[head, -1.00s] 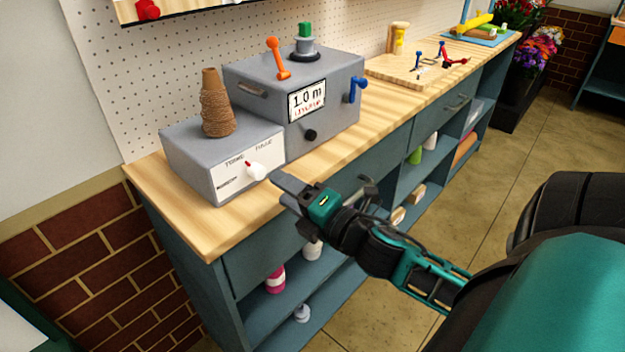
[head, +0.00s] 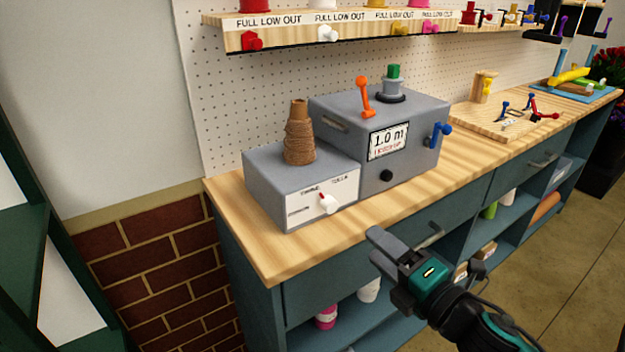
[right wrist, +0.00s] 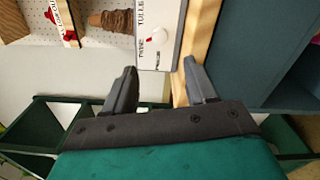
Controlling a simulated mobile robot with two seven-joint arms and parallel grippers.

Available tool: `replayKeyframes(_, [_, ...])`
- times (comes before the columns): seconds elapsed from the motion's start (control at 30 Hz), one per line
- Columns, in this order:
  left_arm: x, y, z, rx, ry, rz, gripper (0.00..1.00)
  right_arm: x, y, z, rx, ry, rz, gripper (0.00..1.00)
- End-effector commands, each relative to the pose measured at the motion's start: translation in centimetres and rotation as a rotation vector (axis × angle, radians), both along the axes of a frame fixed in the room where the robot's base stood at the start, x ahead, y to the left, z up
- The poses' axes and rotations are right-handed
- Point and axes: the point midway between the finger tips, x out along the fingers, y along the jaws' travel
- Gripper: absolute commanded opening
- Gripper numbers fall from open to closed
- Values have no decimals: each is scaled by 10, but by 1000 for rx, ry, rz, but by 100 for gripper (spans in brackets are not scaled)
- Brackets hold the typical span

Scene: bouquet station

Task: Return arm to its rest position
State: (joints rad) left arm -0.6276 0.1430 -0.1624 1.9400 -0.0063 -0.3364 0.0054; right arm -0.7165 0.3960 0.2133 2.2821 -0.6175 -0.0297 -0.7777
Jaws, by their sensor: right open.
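My right gripper (head: 392,258) is in front of the workbench edge in the head view, apart from everything. In the right wrist view its two fingers (right wrist: 160,90) are spread with nothing between them. A grey machine (head: 375,150) stands on the wooden bench top (head: 265,240). My left gripper is not in view.
A twine cone (head: 299,140) sits on the box. An orange lever (head: 364,97) and a blue crank (head: 440,133) stick out of the machine. A wooden board (head: 480,118) with small tools lies farther right. Open floor (head: 570,265) is at the right.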

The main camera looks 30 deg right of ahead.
Motion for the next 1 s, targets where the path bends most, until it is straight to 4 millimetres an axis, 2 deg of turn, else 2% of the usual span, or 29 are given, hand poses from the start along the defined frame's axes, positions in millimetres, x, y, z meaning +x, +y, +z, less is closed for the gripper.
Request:
replayKeyframes(0.17, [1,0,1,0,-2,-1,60,0,0,-3,20,8,-4,56])
replayKeyframes(0.27, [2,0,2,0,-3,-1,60,-1,3,-26,188,71,-35,56])
replayKeyframes(0.37, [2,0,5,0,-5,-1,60,-5,16,-75,548,203,-110,56])
replayKeyframes(0.4, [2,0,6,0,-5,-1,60,-8,27,-98,716,266,-149,56])
replayKeyframes(0.5, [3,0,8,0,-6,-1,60,-21,60,-149,1097,417,-253,56])
replayKeyframes(0.63, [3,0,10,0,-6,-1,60,-37,102,-193,1450,568,-373,56])
replayKeyframes(0.7, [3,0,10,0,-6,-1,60,-44,119,-206,1566,620,-417,56])
replayKeyframes(0.8, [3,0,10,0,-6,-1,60,-49,132,-215,1651,659,-453,56])
replayKeyframes(1.0, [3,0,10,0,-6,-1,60,-50,134,-217,1665,665,-460,56])
